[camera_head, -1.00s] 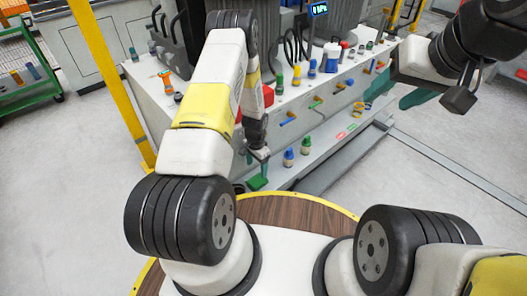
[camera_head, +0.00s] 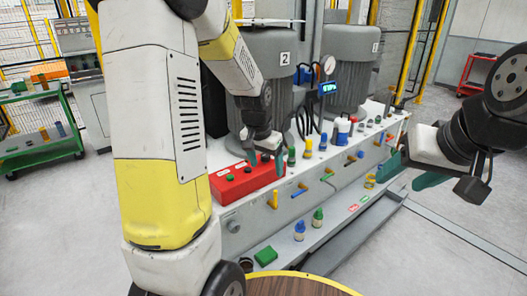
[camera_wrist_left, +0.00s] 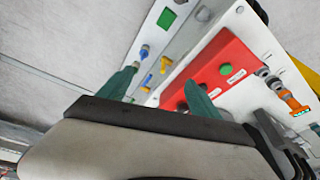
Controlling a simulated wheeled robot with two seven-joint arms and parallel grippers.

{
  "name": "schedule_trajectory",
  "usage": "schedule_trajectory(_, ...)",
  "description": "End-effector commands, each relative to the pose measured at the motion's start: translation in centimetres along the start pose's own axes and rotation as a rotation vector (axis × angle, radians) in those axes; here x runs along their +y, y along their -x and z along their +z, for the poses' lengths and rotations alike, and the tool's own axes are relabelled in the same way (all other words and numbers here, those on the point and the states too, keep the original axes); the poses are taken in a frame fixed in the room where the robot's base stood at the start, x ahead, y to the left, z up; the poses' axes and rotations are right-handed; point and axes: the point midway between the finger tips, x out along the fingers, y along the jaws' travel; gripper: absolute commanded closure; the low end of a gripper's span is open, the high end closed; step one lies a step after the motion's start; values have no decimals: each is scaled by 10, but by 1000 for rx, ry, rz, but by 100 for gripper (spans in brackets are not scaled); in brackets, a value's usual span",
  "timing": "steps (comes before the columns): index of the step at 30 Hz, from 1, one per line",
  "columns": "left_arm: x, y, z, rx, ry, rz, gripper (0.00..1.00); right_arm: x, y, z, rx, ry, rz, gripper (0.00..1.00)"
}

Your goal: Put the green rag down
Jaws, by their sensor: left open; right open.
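The green rag (camera_head: 265,256) lies as a small flat folded piece on the low front ledge (camera_head: 290,247), left of two small bottles. It also shows in the left wrist view (camera_wrist_left: 167,19), apart from the fingers. My left gripper (camera_head: 265,157) is open and empty, with teal fingers, above and in front of the red button box. Its two spread fingers show in the left wrist view (camera_wrist_left: 158,92).
The red box (camera_head: 247,181) with buttons sits on the white bench top. Bottles (camera_head: 318,217) with blue and green tops stand on the ledge. Coloured handles (camera_head: 300,192) stick out of the bench front. Grey motors (camera_head: 272,75) stand behind.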

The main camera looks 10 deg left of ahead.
Motion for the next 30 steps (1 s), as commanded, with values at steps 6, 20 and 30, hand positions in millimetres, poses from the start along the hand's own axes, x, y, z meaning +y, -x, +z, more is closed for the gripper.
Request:
schedule_trajectory(6,26,108,39,120,108,14,26,0,0,0,0,0,0,44)
schedule_trajectory(20,79,205,139,288,255,72,26,0,0,0,0,0,0,44)
schedule_trajectory(30,82,208,146,295,264,77,26,0,0,0,0,0,0,44)
